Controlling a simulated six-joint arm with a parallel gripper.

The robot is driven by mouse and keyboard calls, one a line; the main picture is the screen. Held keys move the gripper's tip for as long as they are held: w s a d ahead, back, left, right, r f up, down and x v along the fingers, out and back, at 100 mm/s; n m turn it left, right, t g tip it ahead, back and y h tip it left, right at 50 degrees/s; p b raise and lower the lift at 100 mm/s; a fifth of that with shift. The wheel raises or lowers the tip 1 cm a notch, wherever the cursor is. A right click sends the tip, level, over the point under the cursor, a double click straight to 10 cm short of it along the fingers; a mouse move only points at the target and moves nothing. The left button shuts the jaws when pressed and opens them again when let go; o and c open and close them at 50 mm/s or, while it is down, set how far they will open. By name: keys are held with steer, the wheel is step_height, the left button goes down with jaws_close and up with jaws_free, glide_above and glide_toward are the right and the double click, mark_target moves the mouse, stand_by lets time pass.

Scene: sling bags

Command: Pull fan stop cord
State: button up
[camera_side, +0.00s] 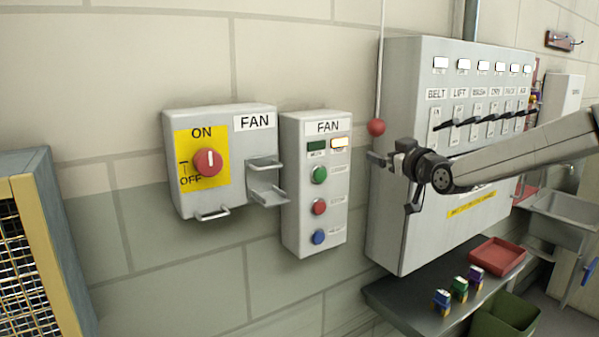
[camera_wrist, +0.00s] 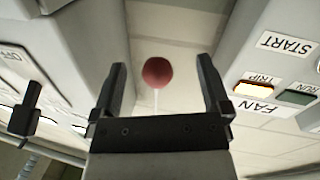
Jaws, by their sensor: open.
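The fan stop cord (camera_side: 380,60) hangs down the wall between the FAN button box and the large breaker panel. It ends in a red ball (camera_side: 376,127). My gripper (camera_side: 376,160) is just below the ball in the side view. In the wrist view, the red ball (camera_wrist: 157,72) lies between the two fingers of my gripper (camera_wrist: 162,80), with space on both sides. The fingers are open and no contact with the ball shows. The pale cord (camera_wrist: 155,100) runs from the ball toward the gripper's palm in that view.
The FAN button box (camera_side: 318,185) with lit TRIP lamp and the ON/OFF switch box (camera_side: 215,160) stand left of the cord. The breaker panel (camera_side: 400,180) is close on the right. Below is a shelf (camera_side: 400,298) with small padlocks and a red tray (camera_side: 497,256).

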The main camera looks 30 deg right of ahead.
steer(key=shift+s+a, duration=0.25)
steer(key=shift+s, duration=0.9)
